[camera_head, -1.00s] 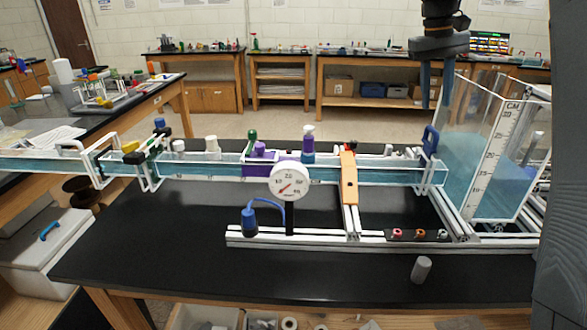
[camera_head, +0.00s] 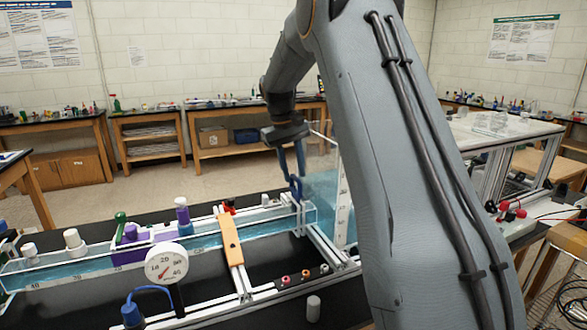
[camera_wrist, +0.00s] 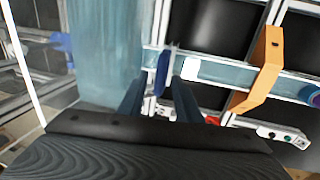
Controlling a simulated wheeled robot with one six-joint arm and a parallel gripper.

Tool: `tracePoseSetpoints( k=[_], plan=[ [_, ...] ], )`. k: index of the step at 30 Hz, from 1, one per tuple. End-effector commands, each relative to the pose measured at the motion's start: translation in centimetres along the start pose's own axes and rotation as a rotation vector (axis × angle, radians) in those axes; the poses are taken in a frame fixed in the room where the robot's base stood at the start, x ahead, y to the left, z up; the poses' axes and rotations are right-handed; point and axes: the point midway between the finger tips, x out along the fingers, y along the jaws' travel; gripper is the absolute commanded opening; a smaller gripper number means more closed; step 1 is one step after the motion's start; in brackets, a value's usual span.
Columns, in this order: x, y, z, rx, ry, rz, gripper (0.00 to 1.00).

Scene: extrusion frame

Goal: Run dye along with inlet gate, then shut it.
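The inlet gate is seen by its blue handle (camera_head: 296,187) at the right end of the clear water channel (camera_head: 262,222), beside the tall clear tank (camera_head: 322,205). My gripper (camera_head: 292,172) is just above the handle, fingers pointing down. In the wrist view my gripper (camera_wrist: 158,88) has its two fingers apart, with the blue handle (camera_wrist: 163,72) showing between and slightly beyond the tips. I cannot tell whether they touch it. A purple-and-white bottle (camera_head: 183,212) stands at the channel; whether it holds the dye is unclear. The channel water looks pale blue, with no coloured streak visible.
An orange bar (camera_head: 231,243) crosses the channel left of the gate. A round dial gauge (camera_head: 166,263) stands in front. A small grey cylinder (camera_head: 313,308) is on the black table. My arm hides much of the right side.

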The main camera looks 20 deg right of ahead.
Motion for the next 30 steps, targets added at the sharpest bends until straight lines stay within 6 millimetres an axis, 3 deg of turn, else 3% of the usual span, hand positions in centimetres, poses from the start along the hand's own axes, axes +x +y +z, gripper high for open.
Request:
tracePoseSetpoints(
  k=[9, 15, 23, 30],
  plan=[
    [0.4, 0.0, 0.0, 0.000, 0.001, 0.000, 0.31],
    [0.3, 0.0, 0.0, 0.000, 0.001, 0.000, 0.00],
    [0.6, -0.1, 0.0, 0.000, 0.001, 0.000, 0.00],
    [3.0, -0.6, 0.0, 0.000, -0.001, -0.001, 0.00]
  ],
)
